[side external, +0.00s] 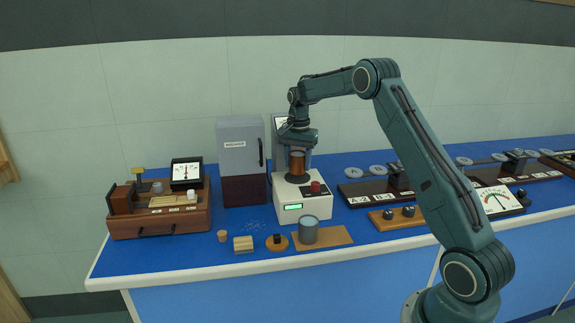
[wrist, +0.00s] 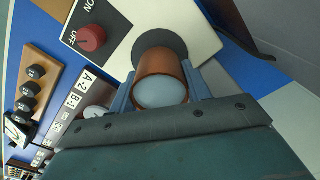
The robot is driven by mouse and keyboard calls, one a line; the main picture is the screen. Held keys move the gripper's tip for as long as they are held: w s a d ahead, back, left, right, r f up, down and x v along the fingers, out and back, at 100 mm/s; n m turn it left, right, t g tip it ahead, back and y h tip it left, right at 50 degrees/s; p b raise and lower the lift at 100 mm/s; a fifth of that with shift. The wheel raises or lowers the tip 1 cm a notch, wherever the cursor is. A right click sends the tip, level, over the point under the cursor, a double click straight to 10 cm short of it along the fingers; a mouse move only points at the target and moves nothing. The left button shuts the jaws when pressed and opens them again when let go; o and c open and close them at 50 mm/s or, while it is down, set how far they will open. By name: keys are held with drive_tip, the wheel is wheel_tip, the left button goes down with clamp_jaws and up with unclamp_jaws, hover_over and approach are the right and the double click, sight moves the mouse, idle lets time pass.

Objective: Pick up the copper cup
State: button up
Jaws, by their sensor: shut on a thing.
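The copper cup (side external: 297,162) is upright over the dark round plate on top of the white instrument (side external: 301,209). My gripper (side external: 298,155) comes down from above with one finger on each side of the cup and is shut on it. In the wrist view the copper cup (wrist: 161,66) is between the two blue-grey fingers of my gripper (wrist: 160,88), with its pale round end facing the camera. The dark plate (wrist: 158,40) shows behind it. I cannot tell whether the cup touches the plate or is slightly above it.
A grey cabinet (side external: 240,146) stands left of the instrument. A grey metal cup (side external: 308,231) is on a tan board in front. A wooden box with a meter (side external: 187,174) is at the left. Dark rail units (side external: 372,192) are at the right. The instrument has a red knob (wrist: 91,38).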

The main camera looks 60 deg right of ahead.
sight(298, 153)
wheel_tip(298, 153, up, 18)
idle(0.6)
drive_tip(key=shift+r, duration=0.1)
